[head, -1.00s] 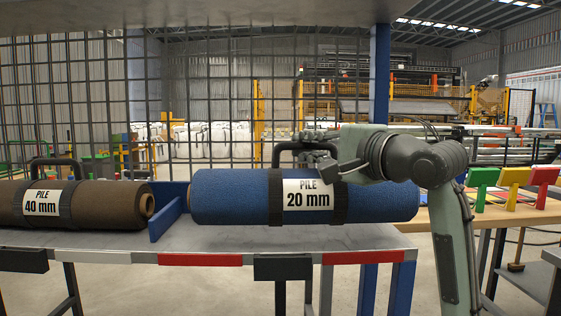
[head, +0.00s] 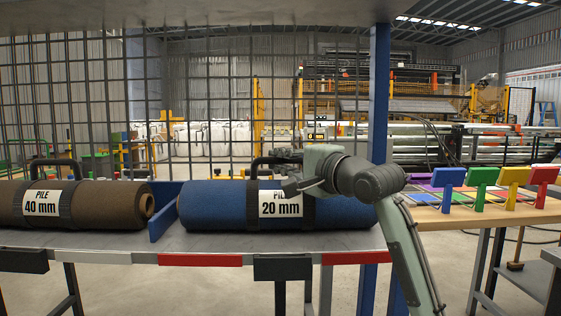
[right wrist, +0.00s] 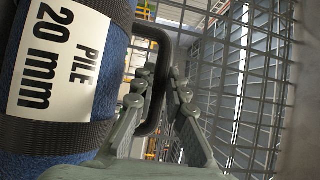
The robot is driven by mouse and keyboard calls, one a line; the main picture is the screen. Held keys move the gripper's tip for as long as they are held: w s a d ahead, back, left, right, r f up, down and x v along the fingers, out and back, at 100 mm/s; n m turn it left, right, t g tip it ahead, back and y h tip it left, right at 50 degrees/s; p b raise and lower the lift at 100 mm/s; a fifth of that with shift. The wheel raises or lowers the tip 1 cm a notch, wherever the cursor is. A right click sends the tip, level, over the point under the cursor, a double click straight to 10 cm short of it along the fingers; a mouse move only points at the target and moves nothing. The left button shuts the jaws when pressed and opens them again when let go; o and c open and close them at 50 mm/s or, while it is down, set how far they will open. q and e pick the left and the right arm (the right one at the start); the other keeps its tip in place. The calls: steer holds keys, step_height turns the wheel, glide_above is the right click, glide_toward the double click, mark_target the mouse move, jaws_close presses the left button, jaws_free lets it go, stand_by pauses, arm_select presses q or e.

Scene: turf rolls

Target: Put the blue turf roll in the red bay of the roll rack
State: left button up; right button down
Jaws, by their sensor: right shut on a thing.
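The blue turf roll (head: 230,203), labelled "PILE 20 mm", lies level over the grey shelf (head: 345,245), just right of a blue divider (head: 164,212). Its underside looks at or very near the shelf; I cannot tell whether it bears on it. My right gripper (head: 287,172) is shut on the roll's black handle (head: 262,163), at the top of the roll. The right wrist view shows the handle between the fingers (right wrist: 160,88), beside the label. My left gripper is not in view.
A brown roll (head: 100,204), labelled "PILE 40 mm", lies left of the divider. Red strips (head: 200,260) mark the shelf's front edge. A wire mesh stands behind and a blue post (head: 379,80) at right. A wooden table (head: 440,216) carries several coloured signs.

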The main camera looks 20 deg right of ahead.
steer(key=shift+s+r, duration=0.1)
steer(key=shift+r, duration=0.1)
steer(key=c, duration=2)
jaws_free()
steer(key=shift+f, duration=0.3)
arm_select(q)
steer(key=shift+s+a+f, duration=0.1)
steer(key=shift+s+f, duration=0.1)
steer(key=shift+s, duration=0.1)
arm_select(e)
steer(key=o, duration=0.4)
steer(key=shift+o, duration=0.2)
